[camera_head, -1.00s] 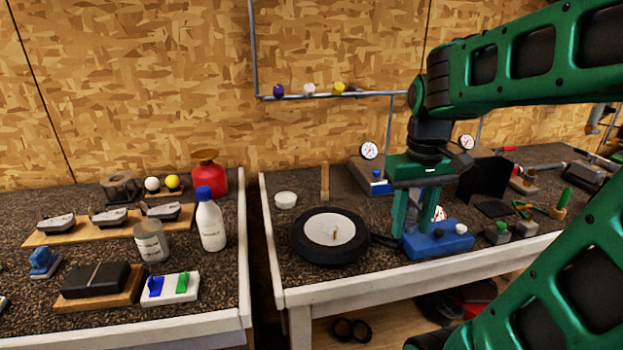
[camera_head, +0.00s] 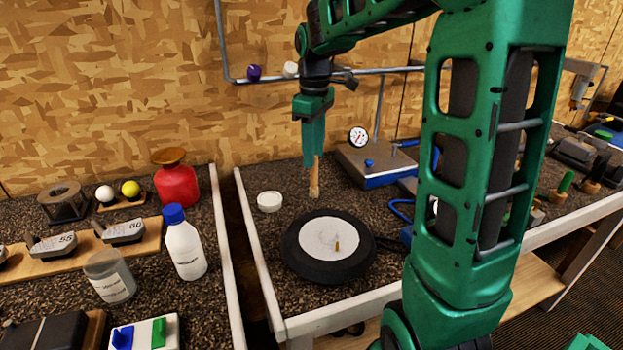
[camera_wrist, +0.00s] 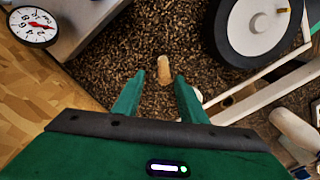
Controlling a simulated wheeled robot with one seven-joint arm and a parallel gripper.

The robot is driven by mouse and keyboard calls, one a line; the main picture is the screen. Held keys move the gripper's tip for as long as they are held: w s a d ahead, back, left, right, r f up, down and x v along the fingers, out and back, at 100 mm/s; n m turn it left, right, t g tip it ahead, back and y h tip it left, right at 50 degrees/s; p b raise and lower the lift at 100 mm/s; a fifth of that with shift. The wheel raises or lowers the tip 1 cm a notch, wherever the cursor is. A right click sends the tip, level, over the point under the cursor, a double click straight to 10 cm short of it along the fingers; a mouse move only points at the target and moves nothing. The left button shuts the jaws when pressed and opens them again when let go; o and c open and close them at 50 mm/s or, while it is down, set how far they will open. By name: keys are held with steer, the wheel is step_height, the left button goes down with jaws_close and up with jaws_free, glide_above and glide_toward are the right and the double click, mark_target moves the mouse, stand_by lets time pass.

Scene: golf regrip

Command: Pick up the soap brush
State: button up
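The soap brush appears to be the slim, pale wooden piece (camera_head: 315,180) standing upright on the right-hand bench, behind the round black disc. In the wrist view its wooden end (camera_wrist: 164,69) shows just past my fingertips, roughly centred between them. My gripper (camera_head: 314,150) points down at the brush, with its fingers over the brush's upper part in the head view. In the wrist view my gripper (camera_wrist: 157,84) is open, with a gap between the two green fingers. I see no clear contact with the brush. Its lower end is hard to make out.
A black disc with a white top (camera_head: 328,240) lies in front of the brush, and a small white tub (camera_head: 270,201) stands to its left. A gauge (camera_head: 358,137) and a blue-edged grey box (camera_head: 372,165) stand to the right. A gap separates the benches.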

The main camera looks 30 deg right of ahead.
mark_target(314, 187)
steer(key=shift+s+a+f, duration=0.1)
steer(key=shift+s+f, duration=0.1)
steer(key=shift+f, duration=1.25)
steer(key=shift+s+f, duration=0.15)
steer(key=shift+f, duration=1.25)
steer(key=shift+c, duration=0.7)
jaws_close()
